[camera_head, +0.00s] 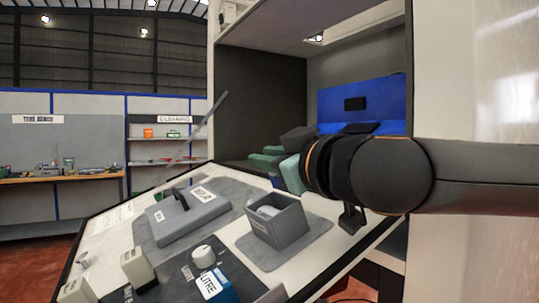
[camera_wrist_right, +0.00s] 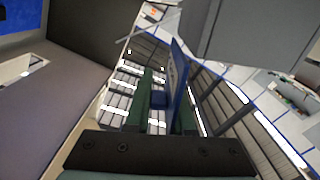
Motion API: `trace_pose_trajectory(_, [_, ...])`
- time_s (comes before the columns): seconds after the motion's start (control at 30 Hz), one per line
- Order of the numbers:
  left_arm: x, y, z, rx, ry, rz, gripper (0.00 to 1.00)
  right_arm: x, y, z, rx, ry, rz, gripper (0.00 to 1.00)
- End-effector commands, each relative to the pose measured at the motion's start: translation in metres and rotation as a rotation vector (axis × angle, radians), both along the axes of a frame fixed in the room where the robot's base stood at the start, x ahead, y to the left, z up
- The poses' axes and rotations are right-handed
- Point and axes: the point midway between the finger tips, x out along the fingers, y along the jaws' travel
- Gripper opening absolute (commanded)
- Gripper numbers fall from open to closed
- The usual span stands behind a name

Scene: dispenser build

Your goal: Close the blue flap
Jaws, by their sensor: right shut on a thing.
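The blue flap panel (camera_head: 335,103), with a dark rectangle on it, stands inside the grey cabinet at the right in the head view. A blue ledge lies at its foot, partly behind my right arm. A blue surface (camera_wrist_right: 18,17) shows at the top left of the right wrist view. My right gripper (camera_head: 278,164) is in front of the cabinet opening, left of the panel. I cannot tell whether this piece belongs to the flap. My left gripper is out of view.
A tilted console below carries a grey lidded block (camera_head: 185,222), an open grey box (camera_head: 278,226), a white knob (camera_head: 203,256) and a blue labelled block (camera_head: 216,286). A grey bar (camera_head: 203,128) slants up beside the cabinet. A workbench and shelves stand far left.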

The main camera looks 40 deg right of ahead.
Motion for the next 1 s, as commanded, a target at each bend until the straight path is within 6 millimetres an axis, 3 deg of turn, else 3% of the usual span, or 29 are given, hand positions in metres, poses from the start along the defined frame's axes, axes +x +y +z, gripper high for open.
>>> trace_pose_trajectory(0.3, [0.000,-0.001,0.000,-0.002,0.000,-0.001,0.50,0.000,0.000,0.001,-0.002,-0.002,-0.001,0.00])
trace_pose_trajectory(0.33, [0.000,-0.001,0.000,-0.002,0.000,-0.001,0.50,0.000,0.000,0.001,-0.002,-0.002,-0.001,0.23])
trace_pose_trajectory(0.57, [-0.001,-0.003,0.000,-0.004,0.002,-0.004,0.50,0.000,0.000,0.000,-0.001,-0.002,-0.001,0.48])
trace_pose_trajectory(0.87, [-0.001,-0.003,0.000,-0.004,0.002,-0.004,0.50,-0.002,0.000,0.001,0.000,-0.002,0.000,0.48])
trace_pose_trajectory(1.0, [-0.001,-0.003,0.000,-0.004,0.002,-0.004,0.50,-0.013,0.001,0.001,0.000,-0.004,0.000,0.48])
